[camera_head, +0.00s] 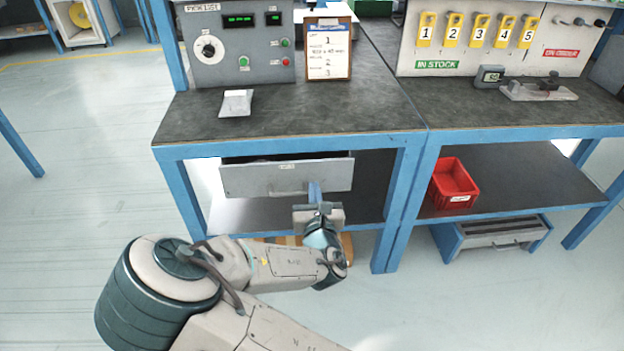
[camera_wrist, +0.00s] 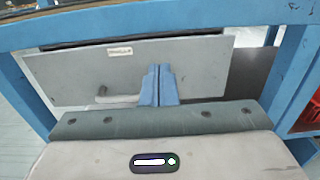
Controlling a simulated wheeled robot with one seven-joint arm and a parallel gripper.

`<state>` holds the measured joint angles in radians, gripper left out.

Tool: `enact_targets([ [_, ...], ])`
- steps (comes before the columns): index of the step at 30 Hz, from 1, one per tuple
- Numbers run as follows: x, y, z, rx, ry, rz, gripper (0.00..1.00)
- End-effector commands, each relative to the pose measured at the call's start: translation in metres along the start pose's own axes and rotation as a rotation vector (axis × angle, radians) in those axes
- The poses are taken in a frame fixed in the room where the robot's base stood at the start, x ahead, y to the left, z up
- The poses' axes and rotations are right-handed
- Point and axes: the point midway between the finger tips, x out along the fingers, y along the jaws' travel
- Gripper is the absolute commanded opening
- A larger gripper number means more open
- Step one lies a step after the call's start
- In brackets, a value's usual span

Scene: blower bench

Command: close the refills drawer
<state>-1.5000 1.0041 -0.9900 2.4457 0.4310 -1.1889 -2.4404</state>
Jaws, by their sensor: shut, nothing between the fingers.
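The refills drawer (camera_head: 255,179) is a grey drawer under the left bench top, with a small label too small to read and a bar handle. A dark gap shows above its front, and it seems to stand partly open. In the wrist view the drawer front (camera_wrist: 185,68) fills the upper middle, with its handle (camera_wrist: 118,98) low on the left. My gripper (camera_head: 315,186) is in front of the drawer's lower right part, right of the handle. Its blue fingers (camera_wrist: 158,80) are together and empty, close to the drawer front; I cannot tell whether they touch it.
Blue bench legs (camera_head: 400,205) stand right of my gripper. A red bin (camera_head: 453,187) sits on the right lower shelf. A clipboard (camera_head: 329,52), a small pouch (camera_head: 236,103) and a control panel (camera_head: 238,70) are on the left bench top. Floor at left is clear.

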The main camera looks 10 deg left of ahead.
Motion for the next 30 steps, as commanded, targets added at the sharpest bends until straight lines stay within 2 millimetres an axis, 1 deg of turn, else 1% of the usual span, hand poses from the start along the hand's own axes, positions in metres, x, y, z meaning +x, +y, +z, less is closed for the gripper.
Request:
enact_targets([
  [1,0.012,-0.001,0.0,0.003,-0.003,-0.002,0.0],
  [3,0.026,0.0,0.0,0.003,-0.003,-0.001,0.0],
  [6,0.044,0.0,-0.001,0.003,-0.003,0.0,0.0],
  [9,0.057,0.0,0.0,0.002,-0.002,0.0,0.0],
  [12,0.065,0.0,0.0,0.002,-0.001,0.0,0.0],
  [15,0.069,0.001,0.0,0.001,0.0,0.001,0.0],
  [26,0.071,0.0,0.001,0.0,0.0,-0.001,0.0],
  [28,0.076,-0.005,0.001,0.0,-0.001,-0.008,0.0],
  [30,0.085,-0.014,0.001,-0.001,-0.002,-0.022,0.0],
])
